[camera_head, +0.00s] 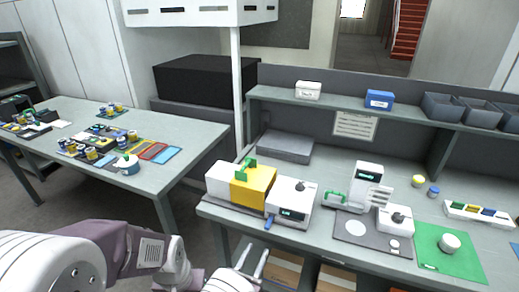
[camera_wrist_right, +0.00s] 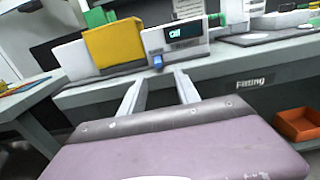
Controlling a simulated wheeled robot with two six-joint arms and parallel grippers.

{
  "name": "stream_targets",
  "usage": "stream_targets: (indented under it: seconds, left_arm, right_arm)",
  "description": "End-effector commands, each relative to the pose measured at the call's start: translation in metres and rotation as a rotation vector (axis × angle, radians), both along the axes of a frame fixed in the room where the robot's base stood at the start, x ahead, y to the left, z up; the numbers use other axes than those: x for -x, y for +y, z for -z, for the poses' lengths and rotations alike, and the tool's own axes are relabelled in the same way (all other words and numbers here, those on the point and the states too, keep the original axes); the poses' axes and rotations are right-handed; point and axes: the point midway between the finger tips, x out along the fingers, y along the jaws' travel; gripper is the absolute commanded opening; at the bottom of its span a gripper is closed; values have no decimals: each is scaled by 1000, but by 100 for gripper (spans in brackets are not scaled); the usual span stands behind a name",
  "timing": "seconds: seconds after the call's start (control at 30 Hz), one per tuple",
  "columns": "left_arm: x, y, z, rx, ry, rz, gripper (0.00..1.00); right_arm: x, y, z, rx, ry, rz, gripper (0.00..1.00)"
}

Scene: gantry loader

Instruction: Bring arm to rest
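My right gripper (camera_head: 257,249) is at the bottom centre of the head view, in front of the bench's front edge. Its two pale fingers are apart with nothing between them. In the right wrist view the open fingers (camera_wrist_right: 160,77) point at the bench front, just below a white box with a lit display (camera_wrist_right: 175,38). The fingers appear clear of the bench. My left gripper is not in view.
The grey bench (camera_head: 328,192) carries a yellow block (camera_head: 252,188), the display box (camera_head: 290,205), a dark mat and a green mat (camera_head: 440,262). An orange bin (camera_wrist_right: 298,124) sits below. A second table (camera_head: 185,140) stands left, with floor between.

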Motion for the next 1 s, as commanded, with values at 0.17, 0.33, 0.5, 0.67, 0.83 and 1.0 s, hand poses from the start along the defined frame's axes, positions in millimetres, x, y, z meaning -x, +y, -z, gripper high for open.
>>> stream_targets:
  seconds: [0.17, 0.33, 0.5, 0.67, 0.83, 1.0]
  left_arm:
    - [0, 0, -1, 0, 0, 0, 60]
    - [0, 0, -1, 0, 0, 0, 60]
    - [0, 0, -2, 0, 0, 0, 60]
    - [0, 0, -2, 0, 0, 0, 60]
    - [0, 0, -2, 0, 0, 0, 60]
    - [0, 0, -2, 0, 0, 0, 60]
  right_arm:
    - [2, -96, -14, -164, 98, 367, 38]
    - [94, -220, -16, -689, 202, 1096, 38]
    - [170, -215, -18, -1450, 35, 1695, 38]
    - [164, -199, -36, -1974, -265, 1910, 38]
    - [156, -199, -45, -2151, -406, 1946, 38]
    - [155, -198, -45, -2150, -405, 1947, 38]
